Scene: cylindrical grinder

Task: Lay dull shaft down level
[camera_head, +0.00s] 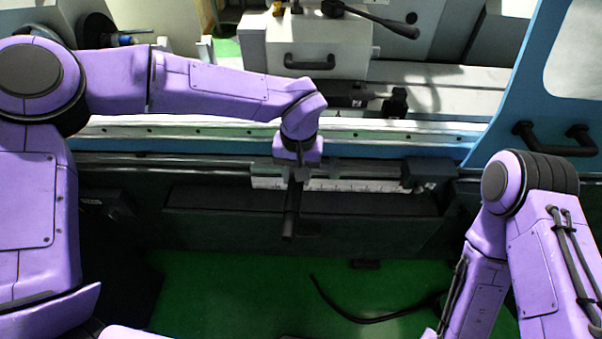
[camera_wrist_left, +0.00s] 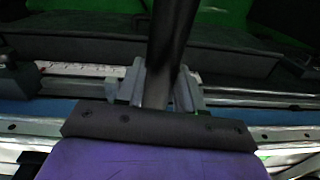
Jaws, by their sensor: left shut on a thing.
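My left gripper (camera_head: 296,176) is shut on the dark shaft (camera_head: 291,212) in front of the machine bed. The shaft sticks out of the fingers toward the bottom of the head view, so it hangs or points toward me; its exact tilt is hard to tell. In the left wrist view the left gripper (camera_wrist_left: 158,88) has its grey fingers on both sides of the shaft (camera_wrist_left: 173,40), which runs up out of the picture. The shaft's end inside the grip is hidden. My right arm shows at the right, but its gripper is out of view.
The blue-edged machine bed (camera_head: 160,127) runs across behind the left gripper. A white scale strip (camera_head: 350,185) and a dark ledge (camera_head: 220,200) lie on its front. A blue door frame with a black handle (camera_head: 555,138) stands at right. The green floor (camera_head: 240,285) has a black cable.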

